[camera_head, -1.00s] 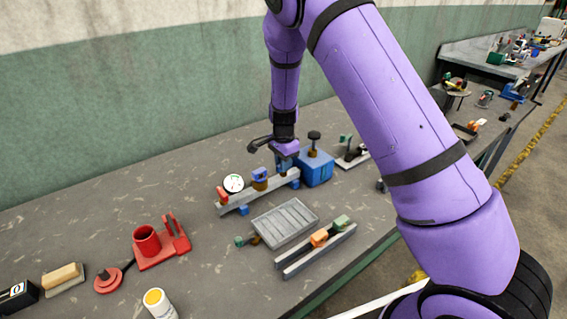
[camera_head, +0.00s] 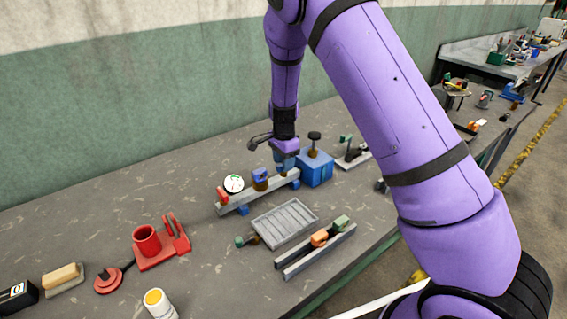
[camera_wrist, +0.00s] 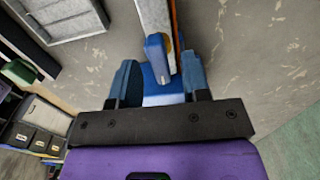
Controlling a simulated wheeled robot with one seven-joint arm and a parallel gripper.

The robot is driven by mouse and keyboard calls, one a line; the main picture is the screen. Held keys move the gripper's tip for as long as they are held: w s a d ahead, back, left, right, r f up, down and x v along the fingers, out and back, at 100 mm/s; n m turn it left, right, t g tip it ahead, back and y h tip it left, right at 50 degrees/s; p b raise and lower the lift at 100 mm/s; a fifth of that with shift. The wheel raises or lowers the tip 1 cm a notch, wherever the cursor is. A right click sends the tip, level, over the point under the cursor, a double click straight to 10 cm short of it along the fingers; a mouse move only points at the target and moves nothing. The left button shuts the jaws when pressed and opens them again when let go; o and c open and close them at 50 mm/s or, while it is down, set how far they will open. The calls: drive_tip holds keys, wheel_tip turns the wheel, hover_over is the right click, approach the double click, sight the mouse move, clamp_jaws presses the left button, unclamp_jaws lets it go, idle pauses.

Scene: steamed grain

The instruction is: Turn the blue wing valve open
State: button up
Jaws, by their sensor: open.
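The blue wing valve (camera_head: 260,174) sits on a brass-coloured body on a long grey rail (camera_head: 235,197). In the wrist view its blue wing (camera_wrist: 155,48) shows in front of the gap between my fingers, apart from both. My gripper (camera_head: 284,166) points down over the right end of the rail, just right of the valve and beside a blue box. In the wrist view my gripper (camera_wrist: 160,85) is open, with one blue finger on each side and nothing held. I cannot tell how far the fingertips are above the rail.
A white gauge (camera_head: 233,184) and a red handle (camera_head: 222,195) are further left on the rail. The blue box (camera_head: 316,168) with a dark knob stands close at right. A grey tray (camera_head: 284,223) and a rail with orange and green blocks (camera_head: 315,250) lie in front.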

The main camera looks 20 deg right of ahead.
wheel_tip(320, 180, up, 10)
idle(0.4)
idle(0.3)
drive_tip(key=s+d+r+n+t+y, duration=0.15)
drive_tip(key=s+r+n, duration=0.25)
drive_tip(key=s+r, duration=0.55)
drive_tip(key=s+d+r+n+t, duration=0.1)
drive_tip(key=s+d+r+n, duration=0.2)
drive_tip(key=s+r, duration=0.65)
drive_tip(key=s+d+r+n+t, duration=0.1)
drive_tip(key=s+r+n, duration=0.1)
drive_tip(key=s, duration=0.7)
drive_tip(key=s+d+r+n+t+h, duration=0.1)
drive_tip(key=s+n, duration=0.4)
drive_tip(key=s, duration=0.5)
drive_tip(key=shift+d+r+n+t, duration=0.2)
drive_tip(key=shift+r+n+t, duration=0.15)
drive_tip(key=shift+r, duration=0.45)
